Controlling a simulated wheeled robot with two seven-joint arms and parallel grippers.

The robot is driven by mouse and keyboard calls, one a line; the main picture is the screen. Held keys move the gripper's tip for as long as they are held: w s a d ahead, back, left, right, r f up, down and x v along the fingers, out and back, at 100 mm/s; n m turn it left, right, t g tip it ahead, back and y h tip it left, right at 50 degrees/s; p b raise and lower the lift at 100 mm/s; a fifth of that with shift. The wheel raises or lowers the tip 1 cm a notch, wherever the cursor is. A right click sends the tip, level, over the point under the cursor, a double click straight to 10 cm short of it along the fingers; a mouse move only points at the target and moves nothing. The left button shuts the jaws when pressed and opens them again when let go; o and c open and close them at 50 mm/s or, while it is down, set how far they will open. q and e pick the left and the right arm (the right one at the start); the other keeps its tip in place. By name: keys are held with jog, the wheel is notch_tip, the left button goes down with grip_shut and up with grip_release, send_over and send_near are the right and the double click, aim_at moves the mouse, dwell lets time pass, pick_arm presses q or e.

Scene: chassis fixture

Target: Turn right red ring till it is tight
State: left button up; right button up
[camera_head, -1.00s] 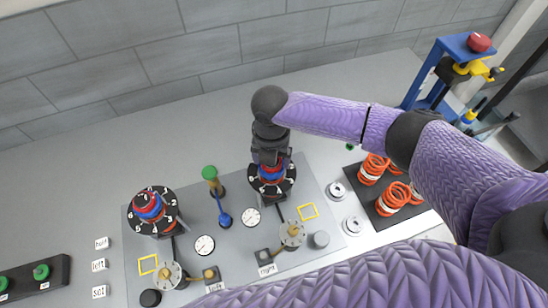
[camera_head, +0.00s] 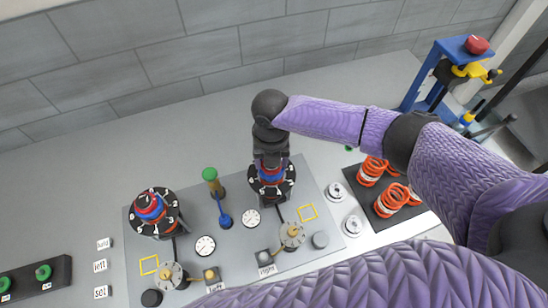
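The right red ring (camera_head: 259,162) sits above a blue ring (camera_head: 271,175) on the right black numbered dial (camera_head: 285,188), on the grey panel. My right gripper (camera_head: 270,158) points down from above at the red ring. The gripper hides most of the ring, and its fingers are too small and overlapped to show whether they are closed on it. The left dial (camera_head: 165,222) carries a similar red ring (camera_head: 148,202) over blue, with nothing on it. My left gripper is not in view.
A green-topped post (camera_head: 210,174) and blue lever (camera_head: 224,220) stand left of the right dial. Gauges, brass-centred discs and labels (camera_head: 265,270) lie in front. A dark tray with orange springs (camera_head: 387,212) is at right. The table behind the panel is clear.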

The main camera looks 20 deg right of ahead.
jog(key=m+p, duration=0.1)
jog(key=m, duration=0.3)
jog(key=m+p, duration=0.2)
jog(key=m, duration=0.2)
jog(key=m+p, duration=0.2)
jog(key=m, duration=0.2)
jog(key=shift+r, duration=0.25)
jog(key=shift+f+m+p, duration=0.1)
jog(key=shift+m+p, duration=0.3)
jog(key=shift+m, duration=0.7)
jog(key=shift+f+m, duration=0.15)
jog(key=shift+m, duration=0.45)
jog(key=o, duration=1.1)
notch_tip(320, 180, up, 8)
jog(key=p, duration=0.7)
jog(key=shift+f, duration=0.5)
